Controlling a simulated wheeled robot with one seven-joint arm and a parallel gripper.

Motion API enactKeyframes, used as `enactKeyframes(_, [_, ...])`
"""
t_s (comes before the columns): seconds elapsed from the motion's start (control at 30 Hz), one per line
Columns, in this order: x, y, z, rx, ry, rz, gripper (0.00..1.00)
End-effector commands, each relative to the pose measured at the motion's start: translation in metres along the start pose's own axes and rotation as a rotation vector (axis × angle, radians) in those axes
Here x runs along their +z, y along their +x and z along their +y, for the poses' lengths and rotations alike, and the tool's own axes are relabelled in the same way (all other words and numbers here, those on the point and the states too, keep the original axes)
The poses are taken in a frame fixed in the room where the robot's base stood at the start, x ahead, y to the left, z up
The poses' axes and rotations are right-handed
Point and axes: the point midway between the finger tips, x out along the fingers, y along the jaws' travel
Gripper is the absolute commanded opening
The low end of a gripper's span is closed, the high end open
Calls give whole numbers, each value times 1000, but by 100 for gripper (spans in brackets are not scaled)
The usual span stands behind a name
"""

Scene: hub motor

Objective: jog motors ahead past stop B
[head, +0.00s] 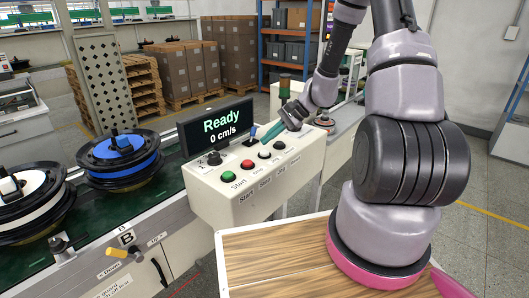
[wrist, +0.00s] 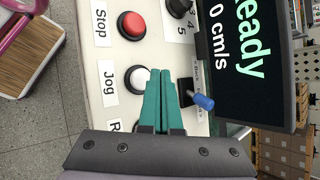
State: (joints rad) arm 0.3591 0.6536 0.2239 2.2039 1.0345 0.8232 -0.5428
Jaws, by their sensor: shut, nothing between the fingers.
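My gripper (head: 270,132) is shut and empty above the control box (head: 232,205). In the wrist view its teal fingertips (wrist: 164,72) lie between the white Jog button (wrist: 137,79) and the blue-tipped lever (wrist: 203,101); whether they touch anything is unclear. The red Stop button (wrist: 131,25) is just beyond. The display (head: 216,126) reads "Ready" and "0 cm/s". A blue hub motor (head: 122,171) and a white hub motor (head: 25,197) sit on the green conveyor (head: 167,178). The stop B label (head: 127,237) is on the front rail, near a yellow-handled lever (head: 117,252) marked Down and Up.
The green Start button (head: 228,177) and a black selector knob (head: 214,157) are also on the box. A wooden-topped surface (head: 262,262) lies in front of it. A perforated metal panel (head: 104,82) stands behind the conveyor. Pallets and stacked cartons (head: 187,72) are farther back.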

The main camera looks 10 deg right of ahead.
Motion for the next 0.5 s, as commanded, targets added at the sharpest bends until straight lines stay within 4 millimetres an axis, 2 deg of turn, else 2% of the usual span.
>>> enactKeyframes(0.3, [16,-23,-17,-1,-2,2,0])
enactKeyframes(0.5, [20,-28,-20,0,0,1,0])
